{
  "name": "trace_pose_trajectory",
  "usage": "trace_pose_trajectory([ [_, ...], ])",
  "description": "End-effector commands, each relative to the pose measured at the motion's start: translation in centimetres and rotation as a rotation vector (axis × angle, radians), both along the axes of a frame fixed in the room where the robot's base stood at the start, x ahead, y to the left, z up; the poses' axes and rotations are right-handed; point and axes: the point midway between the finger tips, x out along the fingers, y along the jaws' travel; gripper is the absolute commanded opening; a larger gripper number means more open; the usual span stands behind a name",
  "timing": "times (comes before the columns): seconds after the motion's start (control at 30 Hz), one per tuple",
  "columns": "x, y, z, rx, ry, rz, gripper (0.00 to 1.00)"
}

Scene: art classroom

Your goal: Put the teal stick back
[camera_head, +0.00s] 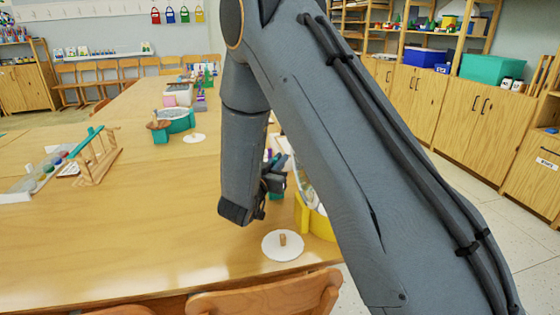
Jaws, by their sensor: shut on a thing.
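My gripper (272,183) is low over the right part of the near table, beside the yellow container. My forearm hides much of it. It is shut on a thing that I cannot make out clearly. A small teal patch (277,184) shows right at the jaws; I cannot tell whether it is part of a stick or something behind. A long thin teal stick-like piece (86,141) leans across a light wooden rack (98,158) on the left of the table, well away from my gripper.
A white disc with a wooden peg (283,246) lies near the table's front edge. A yellow container (317,222) is partly behind my arm. The table's middle is clear.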

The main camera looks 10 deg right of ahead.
Motion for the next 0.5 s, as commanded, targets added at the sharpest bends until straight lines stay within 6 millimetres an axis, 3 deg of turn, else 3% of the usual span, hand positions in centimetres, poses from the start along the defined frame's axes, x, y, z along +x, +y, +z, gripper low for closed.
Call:
trace_pose_trajectory([
  [0.27, 0.01, 0.00, -0.29, 0.000, 0.000, 0.000, 0.00],
  [0.3, 0.02, 0.01, -0.24, 0.000, 0.000, 0.000, 0.14],
  [0.37, 0.01, 0.00, -0.21, 0.000, 0.000, 0.000, 0.24],
  [0.5, 0.01, 0.00, -0.20, 0.000, 0.000, 0.000, 0.28],
])
